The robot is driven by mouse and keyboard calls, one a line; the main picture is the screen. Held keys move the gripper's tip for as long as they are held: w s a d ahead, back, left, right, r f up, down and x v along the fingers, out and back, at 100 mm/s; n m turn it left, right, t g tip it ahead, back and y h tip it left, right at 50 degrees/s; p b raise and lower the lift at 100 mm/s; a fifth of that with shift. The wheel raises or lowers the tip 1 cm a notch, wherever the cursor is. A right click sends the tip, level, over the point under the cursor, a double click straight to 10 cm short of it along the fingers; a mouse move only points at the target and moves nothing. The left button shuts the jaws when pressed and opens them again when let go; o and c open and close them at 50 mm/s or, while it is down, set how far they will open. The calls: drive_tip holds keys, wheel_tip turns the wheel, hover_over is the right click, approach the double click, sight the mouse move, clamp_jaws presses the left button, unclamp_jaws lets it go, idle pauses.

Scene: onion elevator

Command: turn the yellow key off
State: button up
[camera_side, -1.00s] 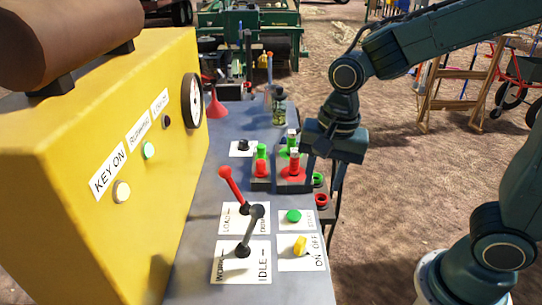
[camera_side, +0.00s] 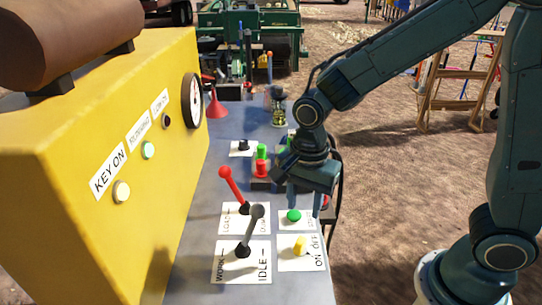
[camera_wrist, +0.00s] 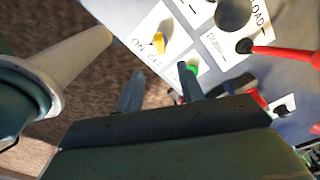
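The yellow key (camera_side: 300,245) stands on a white plate marked ON and OFF at the near right of the grey panel. It also shows in the wrist view (camera_wrist: 159,43), upper middle. Which mark the key points to is hard to tell. My gripper (camera_side: 304,208) hangs fingers down beyond the key, close around the green button (camera_side: 294,215). In the wrist view my gripper's two fingers (camera_wrist: 161,76) are apart with nothing between them. The key lies past the fingertips, not touched. A pale lamp (camera_side: 121,191) sits under the KEY ON label.
A black lever (camera_side: 250,230) and a red lever (camera_side: 233,187) stand left of the key. Red and green posts (camera_side: 261,160) and a bottle (camera_side: 278,107) stand farther back. The yellow housing (camera_side: 70,150) rises along the left. Open ground lies right of the panel.

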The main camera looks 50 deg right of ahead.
sight(301, 240)
wheel_tip(301, 240, down, 12)
drive_tip(key=shift+r, duration=0.2)
idle(0.4)
clamp_jaws()
